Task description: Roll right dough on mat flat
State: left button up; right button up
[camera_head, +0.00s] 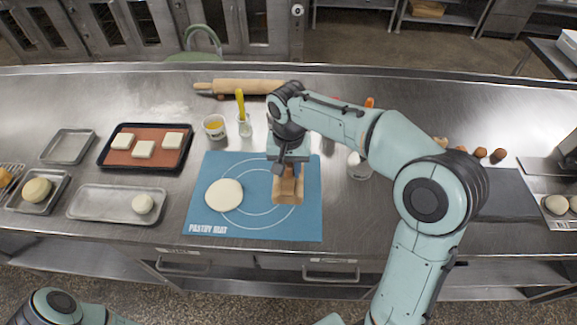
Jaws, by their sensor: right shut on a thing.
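The blue pastry mat (255,231) lies on the steel counter. A flat, round, pale dough (224,194) lies on its left half. My right gripper (286,168) points down over the right half of the mat. It is shut on a wooden tool (288,190), whose broad brown base is at the mat. I cannot tell whether it touches the mat. No right dough shows; the tool and gripper cover that spot. Only part of my left arm shows at the lower left corner, and its gripper is out of view.
A wooden rolling pin (250,86) lies behind the mat. A cup of yellow liquid (214,126) and a jar with a yellow brush (244,122) stand behind the mat's left side. Left are a dark tray (184,154) with dough squares and a metal tray (95,204) with a dough ball.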

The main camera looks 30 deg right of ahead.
jog(key=shift+f, duration=0.45)
dwell(0.6)
jog(key=shift+a, duration=0.15)
jog(key=shift+w+a, duration=0.2)
jog(key=shift+f, duration=0.3)
dwell(0.3)
jog(key=shift+s+d, duration=0.1)
jog(key=shift+s+d+b, duration=0.3)
jog(key=shift+d+b, duration=0.05)
jog(key=shift+d, duration=0.15)
jog(key=shift+f, duration=0.25)
